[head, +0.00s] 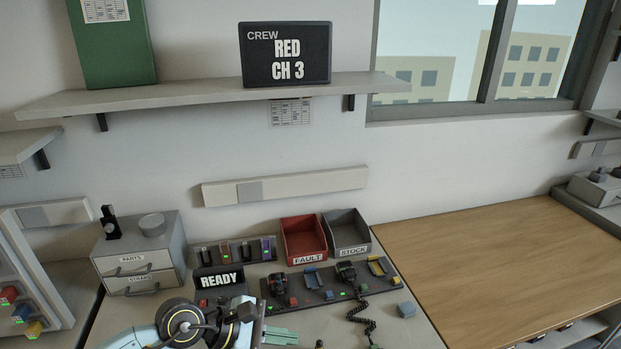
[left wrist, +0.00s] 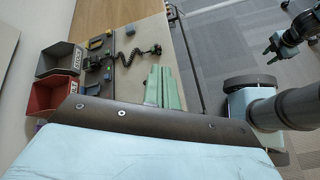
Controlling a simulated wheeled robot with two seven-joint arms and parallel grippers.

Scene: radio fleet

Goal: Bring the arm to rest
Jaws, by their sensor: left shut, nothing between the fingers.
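My left gripper (head: 282,336) is low in the head view, at the front of the grey bench. Its pale green fingers are shut with nothing between them. They also show shut in the left wrist view (left wrist: 164,88), over the bench top. The bulk of the wrist hides part of the bench front in the head view.
The READY sign (head: 219,280) stands just behind my left wrist. A charger rack (head: 325,290) with radios and a coiled cord (head: 361,322) lies beside the gripper. The red FAULT bin (head: 304,238) and grey STOCK bin (head: 347,233) stand behind. The wooden table (head: 490,265) is clear.

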